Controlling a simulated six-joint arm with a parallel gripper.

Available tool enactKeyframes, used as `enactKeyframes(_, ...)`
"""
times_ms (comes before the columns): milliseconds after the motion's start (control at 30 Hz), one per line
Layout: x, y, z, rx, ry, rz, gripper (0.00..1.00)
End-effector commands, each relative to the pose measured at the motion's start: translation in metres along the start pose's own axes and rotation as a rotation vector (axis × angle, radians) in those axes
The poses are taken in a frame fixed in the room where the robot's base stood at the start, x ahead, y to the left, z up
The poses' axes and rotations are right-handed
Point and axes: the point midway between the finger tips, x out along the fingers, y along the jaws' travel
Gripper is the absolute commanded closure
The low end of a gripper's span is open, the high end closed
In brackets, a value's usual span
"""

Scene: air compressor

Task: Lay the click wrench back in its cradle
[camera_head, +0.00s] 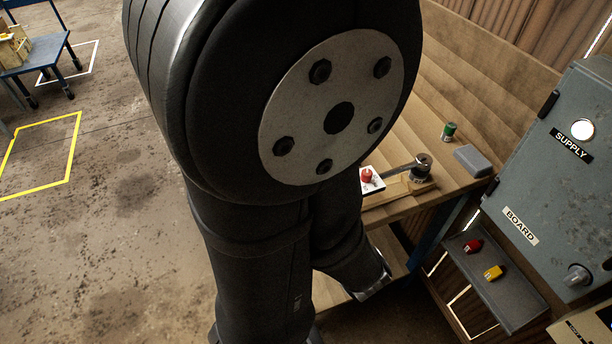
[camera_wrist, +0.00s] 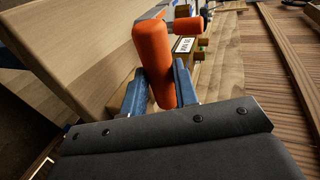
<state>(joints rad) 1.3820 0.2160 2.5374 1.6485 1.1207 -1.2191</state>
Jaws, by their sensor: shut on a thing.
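In the wrist view, my gripper (camera_wrist: 160,88) has its two blue fingers closed on an upright-looking orange handle (camera_wrist: 152,58), which I take to be the click wrench's grip. The handle leans slightly, and its lower end sits between the fingers. A grey metal part shows at its top, but the rest of the wrench is cut off or hidden. In the head view my arm hides the gripper and the handle. No cradle can be made out for certain.
In the head view, the bench holds a red-topped item (camera_head: 367,175), a metal bar (camera_head: 402,167), a dark round fitting (camera_head: 421,170), a green can (camera_head: 449,131) and a grey box (camera_head: 472,160). A grey cabinet (camera_head: 545,180) stands at right, above a shelf with red and yellow items.

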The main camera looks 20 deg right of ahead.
Motion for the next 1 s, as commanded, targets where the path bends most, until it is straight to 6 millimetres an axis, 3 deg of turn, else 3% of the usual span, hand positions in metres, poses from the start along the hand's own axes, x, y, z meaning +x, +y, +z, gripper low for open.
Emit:
enactKeyframes(800, 0.0026, 0.0059, 0.0001, -0.003, 0.000, -0.002, 1.00)
enactKeyframes(833, 0.0026, 0.0059, 0.0001, -0.003, 0.000, -0.002, 0.67)
enactKeyframes(933, 0.0026, 0.0060, 0.0001, -0.002, 0.000, -0.001, 0.47)
enactKeyframes(1000, 0.0026, 0.0060, 0.0002, -0.002, 0.000, -0.001, 0.47)
